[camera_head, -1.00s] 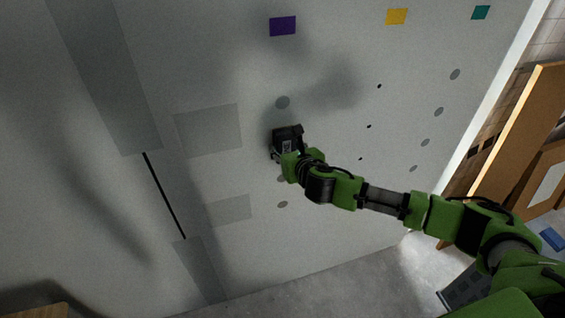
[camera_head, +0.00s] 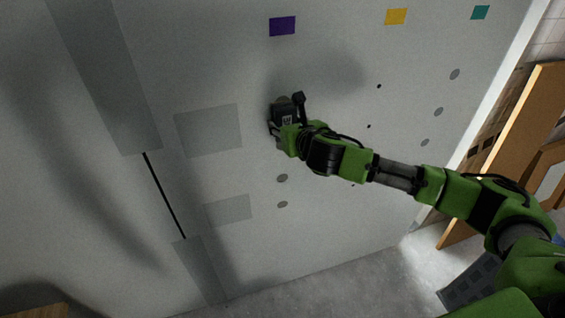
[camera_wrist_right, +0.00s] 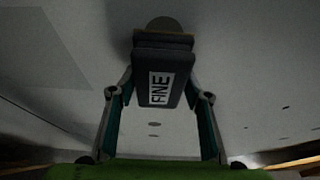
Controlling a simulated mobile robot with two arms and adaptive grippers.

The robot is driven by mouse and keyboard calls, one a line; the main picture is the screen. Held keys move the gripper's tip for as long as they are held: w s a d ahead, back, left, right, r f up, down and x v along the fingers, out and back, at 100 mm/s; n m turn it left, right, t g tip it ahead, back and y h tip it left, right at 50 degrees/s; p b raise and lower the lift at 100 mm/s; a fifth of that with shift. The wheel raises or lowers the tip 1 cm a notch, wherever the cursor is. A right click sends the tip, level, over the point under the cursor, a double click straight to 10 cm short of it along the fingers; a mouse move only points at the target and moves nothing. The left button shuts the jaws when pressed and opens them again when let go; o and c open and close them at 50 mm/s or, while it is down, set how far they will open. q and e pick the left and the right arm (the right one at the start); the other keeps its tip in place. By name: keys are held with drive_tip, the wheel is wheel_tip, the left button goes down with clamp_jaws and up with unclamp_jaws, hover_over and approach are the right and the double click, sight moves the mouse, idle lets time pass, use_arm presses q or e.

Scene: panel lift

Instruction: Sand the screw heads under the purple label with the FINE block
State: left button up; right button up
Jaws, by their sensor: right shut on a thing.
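The purple label (camera_head: 282,26) is at the top of the pale wall panel (camera_head: 230,75). Below it runs a column of round grey spots: one shows partly behind my gripper, and two lower ones (camera_head: 282,178) are clear. My right gripper (camera_head: 276,128) is at the panel, shut on a dark block. In the right wrist view the block (camera_wrist_right: 160,75) reads FINE and sits between both fingers. Its far edge is close to or over a round spot (camera_wrist_right: 164,24); I cannot tell whether it touches. My left gripper is not in view.
A yellow label (camera_head: 396,16) and a teal label (camera_head: 480,12) are to the right, with small black dots and grey spots (camera_head: 425,142) below them. A wooden frame (camera_head: 510,140) stands beyond the panel's right edge. Darker grey patches (camera_head: 208,130) mark the panel's left.

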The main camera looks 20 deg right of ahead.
wheel_tip(320, 180, up, 10)
hover_over(282, 211)
drive_tip(key=s, duration=0.3)
drive_tip(key=shift+s+d, duration=0.1)
drive_tip(key=shift+d, duration=0.05)
drive_tip(key=shift+f+b, duration=2.75)
drive_tip(key=shift+f, duration=3.35)
drive_tip(key=shift+f+b, duration=2.85)
drive_tip(key=shift+f, duration=3.05)
drive_tip(key=shift+f+b, duration=3.1)
drive_tip(key=shift+f, duration=2.8)
drive_tip(key=shift+f+b, duration=5.4)
drive_tip(key=shift+f, duration=3.35)
drive_tip(key=shift+s, duration=0.1)
